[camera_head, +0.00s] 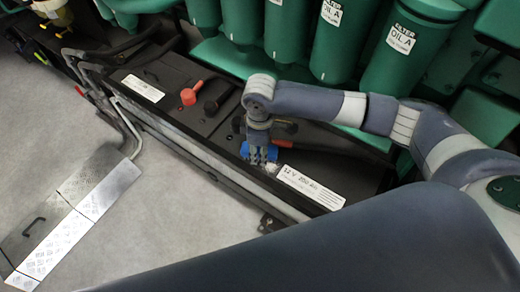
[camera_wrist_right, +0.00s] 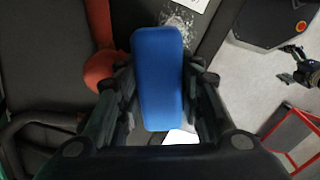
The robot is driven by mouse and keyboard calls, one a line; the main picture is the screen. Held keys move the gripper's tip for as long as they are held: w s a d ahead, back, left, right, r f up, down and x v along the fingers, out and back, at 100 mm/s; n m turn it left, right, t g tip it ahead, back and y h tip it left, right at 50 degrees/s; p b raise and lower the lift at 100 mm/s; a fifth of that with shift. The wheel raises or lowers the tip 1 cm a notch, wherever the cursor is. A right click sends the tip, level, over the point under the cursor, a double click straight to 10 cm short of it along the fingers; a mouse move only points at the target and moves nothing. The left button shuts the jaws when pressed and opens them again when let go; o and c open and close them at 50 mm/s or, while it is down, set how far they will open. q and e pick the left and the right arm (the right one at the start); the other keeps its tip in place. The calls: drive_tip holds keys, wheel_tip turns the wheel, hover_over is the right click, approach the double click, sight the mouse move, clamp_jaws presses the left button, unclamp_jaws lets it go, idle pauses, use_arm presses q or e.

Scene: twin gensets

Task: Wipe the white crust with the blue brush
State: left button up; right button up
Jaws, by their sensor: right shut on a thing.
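My right gripper (camera_head: 258,138) points down over the nearer black battery and is shut on the blue brush (camera_head: 262,152). In the right wrist view, the blue brush (camera_wrist_right: 158,75) sits between the fingers of the right gripper (camera_wrist_right: 158,85). The white crust (camera_head: 271,167) is a small pale patch on the battery top, right beside the brush, left of the white label. In the wrist view, the crust (camera_wrist_right: 182,18) lies past the brush's upper end. I cannot tell whether the brush touches it. My left gripper is not in view.
A second battery (camera_head: 150,70) with a red terminal cap (camera_head: 188,97) stands to the left. A white label (camera_head: 310,187) marks the nearer battery. Green oil filters (camera_head: 335,40) hang close behind. Metal plates (camera_head: 75,215) lie on the open grey floor (camera_head: 180,200).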

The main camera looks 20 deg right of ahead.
sight(271, 155)
drive_tip(key=shift+f, duration=0.85)
idle(0.5)
drive_tip(key=shift+r, duration=0.1)
drive_tip(key=shift+s+d+r+p, duration=0.15)
drive_tip(key=shift+s+d+p, duration=0.25)
drive_tip(key=shift+p, duration=0.2)
drive_tip(key=shift+s+d+r+p, duration=0.1)
drive_tip(key=shift+s+d+p, duration=0.3)
drive_tip(key=shift+s+p, duration=0.3)
drive_tip(key=shift+s+d+p, duration=0.35)
drive_tip(key=shift+p, duration=0.15)
